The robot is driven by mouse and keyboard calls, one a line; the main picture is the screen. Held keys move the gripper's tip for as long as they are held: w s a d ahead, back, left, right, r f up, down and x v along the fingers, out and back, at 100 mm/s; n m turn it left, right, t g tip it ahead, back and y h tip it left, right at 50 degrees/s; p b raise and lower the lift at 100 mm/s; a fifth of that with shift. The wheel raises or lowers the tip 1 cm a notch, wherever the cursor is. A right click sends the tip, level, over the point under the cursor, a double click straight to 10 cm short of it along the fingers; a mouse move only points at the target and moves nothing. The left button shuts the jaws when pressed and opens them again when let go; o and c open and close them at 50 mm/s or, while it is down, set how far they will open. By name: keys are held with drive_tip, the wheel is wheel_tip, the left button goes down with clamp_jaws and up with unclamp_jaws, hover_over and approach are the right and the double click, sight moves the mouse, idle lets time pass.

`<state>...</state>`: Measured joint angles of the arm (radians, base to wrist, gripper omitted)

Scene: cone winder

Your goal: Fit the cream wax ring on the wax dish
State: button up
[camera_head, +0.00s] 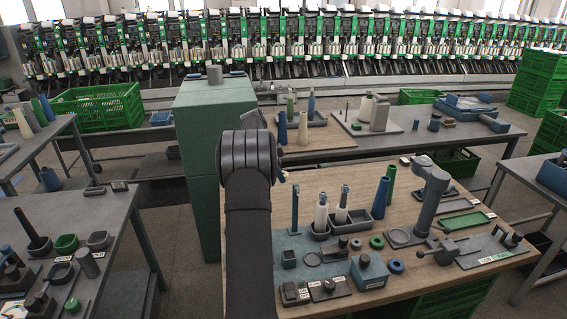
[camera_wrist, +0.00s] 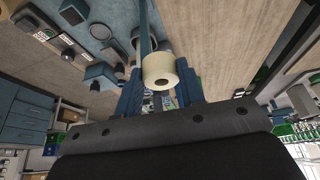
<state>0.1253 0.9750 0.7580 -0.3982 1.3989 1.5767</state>
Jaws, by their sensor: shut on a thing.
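The cream wax ring (camera_wrist: 158,72) is between the two blue fingers of my gripper (camera_wrist: 160,88) in the wrist view. In the head view my dark arm hides the ring and most of the gripper. I cannot tell for sure which part is the wax dish. The ring is held apart from the bench top.
A thin upright post (camera_head: 295,210) stands behind the small dish. A blue box (camera_head: 368,272) stands to its right, with a green ring (camera_head: 377,242) and a blue ring (camera_head: 396,266) nearby. White bobbins stand in a tray behind. A grey column (camera_head: 431,195) rises at right.

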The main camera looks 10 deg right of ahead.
drive_tip(key=s+d+f+m, duration=0.1)
drive_tip(key=s+d+f, duration=0.1)
drive_tip(key=s+f, duration=0.3)
drive_tip(key=s+d+f+m, duration=0.1)
drive_tip(key=s+d+f, duration=0.1)
drive_tip(key=s+f, duration=0.4)
drive_tip(key=s+d+f+m+g, duration=0.1)
drive_tip(key=s+d+f, duration=0.2)
drive_tip(key=s+f, duration=0.3)
drive_tip(key=shift+s+d+f, duration=0.1)
drive_tip(key=shift+s, duration=0.2)
drive_tip(key=shift+f, duration=1.85)
drive_tip(key=shift+f, duration=0.8)
drive_tip(key=o, duration=1.5)
drive_tip(key=shift+r, duration=0.1)
